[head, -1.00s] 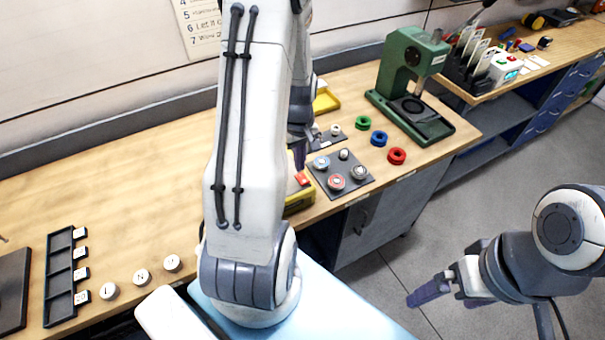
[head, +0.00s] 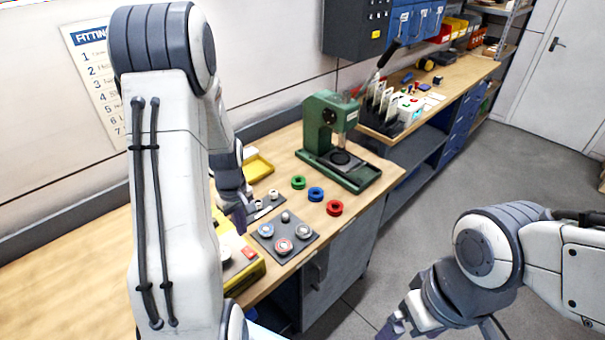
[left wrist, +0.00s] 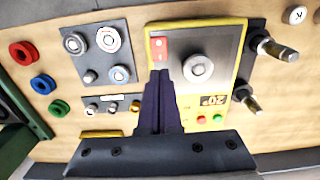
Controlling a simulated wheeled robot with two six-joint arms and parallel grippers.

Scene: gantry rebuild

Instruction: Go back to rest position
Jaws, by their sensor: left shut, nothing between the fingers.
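My left gripper (head: 240,216) is shut and empty. In the head view it hangs over the bench beside a small dark strip (head: 264,207) of fittings, and my forearm hides part of the area behind it. In the left wrist view its closed dark fingers (left wrist: 160,78) show in front of the yellow box (left wrist: 240,50), their tips by its red switch. Whether they touch it I cannot tell. My right gripper (head: 394,326) is at the bottom edge, over the floor and clear of the bench. It is partly cut off, so its opening is unclear.
A grey plate (head: 268,243) with several round parts lies near the left gripper. Green, blue and red rings (head: 335,208) sit on the bench. A green press (head: 322,120) stands behind them, and a yellow tray (head: 258,168) lies further left. The floor (head: 420,210) at right is open.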

